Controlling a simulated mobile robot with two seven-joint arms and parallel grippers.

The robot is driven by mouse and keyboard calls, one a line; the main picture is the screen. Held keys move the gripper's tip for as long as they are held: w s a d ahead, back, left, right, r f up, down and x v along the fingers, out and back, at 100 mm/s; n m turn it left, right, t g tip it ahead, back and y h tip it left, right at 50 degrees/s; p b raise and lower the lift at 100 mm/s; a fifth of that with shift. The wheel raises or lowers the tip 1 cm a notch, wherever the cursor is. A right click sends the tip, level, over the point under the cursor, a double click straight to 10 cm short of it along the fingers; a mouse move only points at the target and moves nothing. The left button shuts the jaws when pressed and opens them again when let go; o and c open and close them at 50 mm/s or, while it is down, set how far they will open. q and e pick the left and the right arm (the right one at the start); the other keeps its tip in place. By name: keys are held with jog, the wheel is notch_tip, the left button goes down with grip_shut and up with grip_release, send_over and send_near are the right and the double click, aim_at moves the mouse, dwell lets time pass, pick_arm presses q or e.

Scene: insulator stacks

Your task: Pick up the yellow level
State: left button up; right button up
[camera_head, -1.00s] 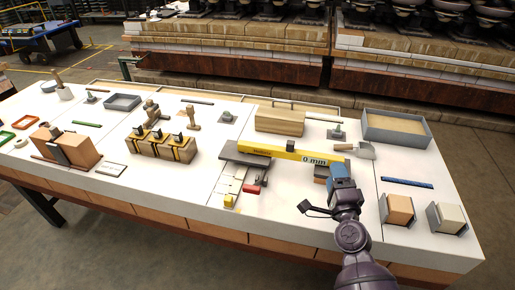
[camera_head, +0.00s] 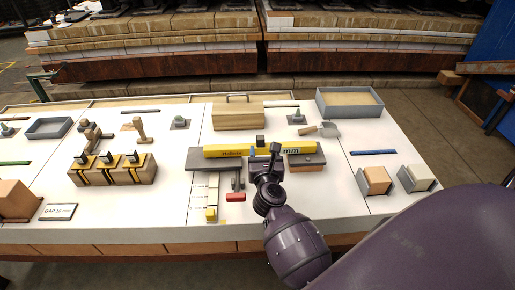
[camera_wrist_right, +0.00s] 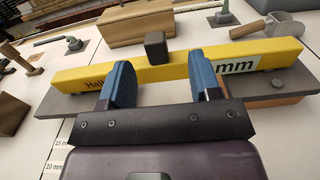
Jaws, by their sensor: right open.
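The yellow level (camera_head: 222,151) is a long bar lying across a flat dark grey plate (camera_head: 200,161) in the middle of the table. A small dark block sits on or against its middle, and a white "mm" label is near its right part. In the right wrist view the level (camera_wrist_right: 175,72) runs across the picture. My right gripper (camera_head: 264,152) is open, its two blue fingers (camera_wrist_right: 160,80) spread apart at the near side of the level. I cannot tell whether the fingertips touch it. My left gripper is not in view.
A wooden box with a handle (camera_head: 238,115) stands behind the level, with a trowel (camera_head: 320,130) to its right. A red-ended tool (camera_head: 236,196) and a yellow-ended gauge strip (camera_head: 211,214) lie in front. Yellow-strapped blocks (camera_head: 115,171) stand to the left. A grey tray (camera_head: 349,102) is at back right.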

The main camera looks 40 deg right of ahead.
aim_at(261, 141)
jog(key=shift+a+x, duration=0.15)
jog(key=shift+x, duration=1.4)
jog(key=shift+a+x, duration=0.1)
jog(key=shift+x, duration=1.45)
jog(key=shift+w+r, duration=0.15)
jog(key=shift+w, duration=0.05)
grip_shut()
